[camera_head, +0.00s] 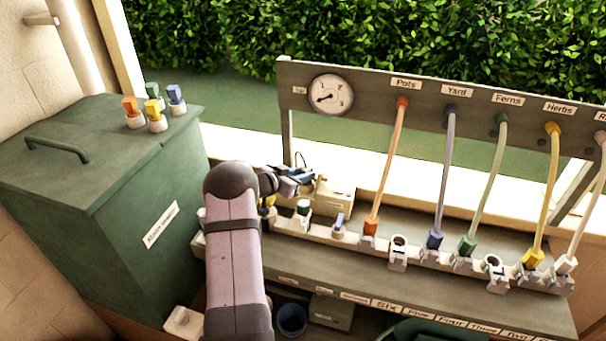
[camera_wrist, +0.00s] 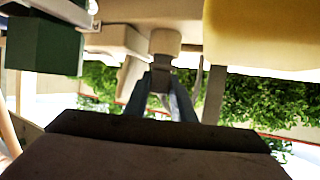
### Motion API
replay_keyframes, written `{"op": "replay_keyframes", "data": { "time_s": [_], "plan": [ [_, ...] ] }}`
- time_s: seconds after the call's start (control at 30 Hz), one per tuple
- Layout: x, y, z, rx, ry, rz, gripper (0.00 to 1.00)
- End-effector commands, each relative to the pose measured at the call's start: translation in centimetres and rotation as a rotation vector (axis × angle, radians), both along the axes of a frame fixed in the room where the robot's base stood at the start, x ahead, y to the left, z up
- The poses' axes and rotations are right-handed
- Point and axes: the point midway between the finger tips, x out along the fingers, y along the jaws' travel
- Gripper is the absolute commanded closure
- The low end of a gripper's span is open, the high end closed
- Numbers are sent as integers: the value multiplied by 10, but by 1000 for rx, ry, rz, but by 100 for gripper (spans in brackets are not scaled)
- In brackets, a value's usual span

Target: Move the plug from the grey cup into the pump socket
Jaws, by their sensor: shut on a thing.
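My gripper (camera_head: 295,182) is low over the left end of the grey bench, beside a beige box (camera_head: 337,197). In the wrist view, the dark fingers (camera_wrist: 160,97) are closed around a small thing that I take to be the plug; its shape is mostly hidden. A beige, round-ended part (camera_wrist: 165,42) is just beyond the fingertips, and I cannot tell whether it touches what they hold. A thin dark cable loop rises behind the gripper in the head view. I cannot make out the grey cup or the pump socket with certainty; my arm covers part of that area.
A green bin (camera_head: 150,190) with several coloured connectors on its lid stands left. Coloured hoses run from the labelled panel (camera_head: 450,105) to a row of holders right of my gripper. A dark blue cup (camera_head: 291,319) is below.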

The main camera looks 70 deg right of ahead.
Motion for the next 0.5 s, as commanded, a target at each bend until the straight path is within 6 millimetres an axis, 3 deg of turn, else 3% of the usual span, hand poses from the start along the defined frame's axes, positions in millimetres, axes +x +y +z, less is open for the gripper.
{"op": "replay_keyframes", "data": {
  "time_s": [0.5],
  "plan": [
    [0,0,-5,0,0,0,100]
  ]
}}
